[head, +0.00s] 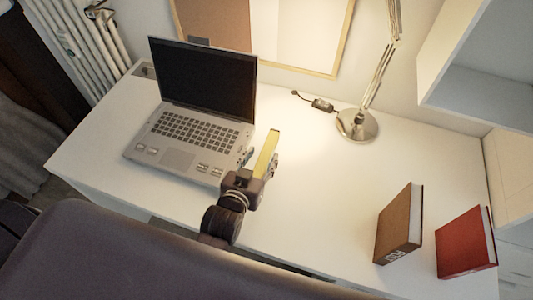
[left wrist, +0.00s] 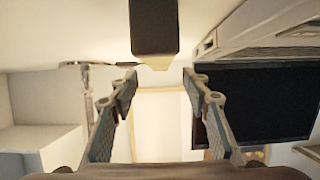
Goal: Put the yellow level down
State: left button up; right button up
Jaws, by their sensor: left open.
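The yellow level (head: 268,150) is a narrow yellow bar at the right front of the laptop in the head view. My left gripper (head: 261,160) is at its near end, with a finger showing on either side of the bar. In the left wrist view the fingers of my left gripper (left wrist: 160,74) are spread apart. A dark block with a pale yellowish edge shows between and beyond them at the top centre; I cannot tell for certain that it is the level. The level's near end is hidden by the gripper in the head view. My right gripper is not in view.
An open laptop (head: 190,140) stands left of the gripper, close to it. A desk lamp (head: 357,124) stands at the back. A brown book (head: 398,225) and a red book (head: 466,243) stand at the right. The white desk (head: 320,185) is clear between the gripper and the books.

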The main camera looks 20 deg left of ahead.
aim_at(268, 147)
pick_arm(q)
jog(key=shift+w+f, duration=0.1)
jog(key=shift+w, duration=0.3)
jog(key=shift+w+f, duration=0.3)
jog(key=shift+w, duration=0.3)
jog(key=x, duration=0.3)
jog(key=shift+w+f+p, duration=0.1)
jog(key=shift+f+p, duration=0.05)
jog(key=shift+p, duration=0.15)
jog(key=shift+w+f, duration=0.1)
jog(key=shift+w, duration=0.2)
jog(key=shift+w+f, duration=0.1)
grip_shut()
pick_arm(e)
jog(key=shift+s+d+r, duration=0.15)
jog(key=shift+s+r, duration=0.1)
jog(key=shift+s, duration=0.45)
